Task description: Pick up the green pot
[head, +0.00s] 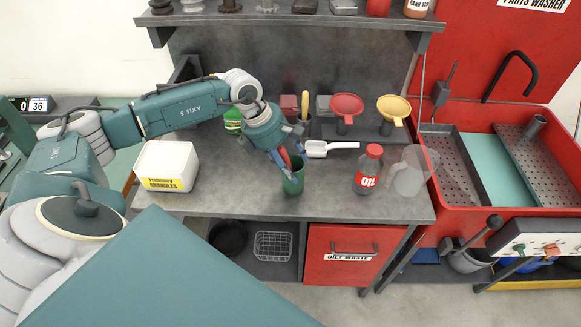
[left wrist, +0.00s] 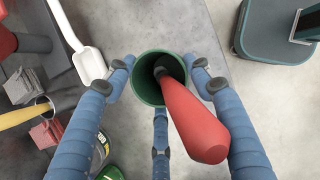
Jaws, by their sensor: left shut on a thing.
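The green pot (head: 293,186) stands upright near the front edge of the grey workbench (head: 235,203). A red-handled tool (left wrist: 195,120) stands in it, leaning out over the rim; its lower end is hidden inside. My left gripper (head: 291,174) reaches down from above with its blue fingers around the pot and is shut on it. In the left wrist view the pot's dark round opening (left wrist: 150,80) lies between the fingers. I cannot tell any gap between the pot and the bench. My right gripper is not in view.
A white scoop (head: 330,148) lies just behind the pot. The oil bottle (head: 370,170) and a clear jug (head: 409,172) stand to the right. A white granules box (head: 167,163) is at the left. Funnels (head: 346,106) stand behind. A shelf (head: 290,20) overhangs the back.

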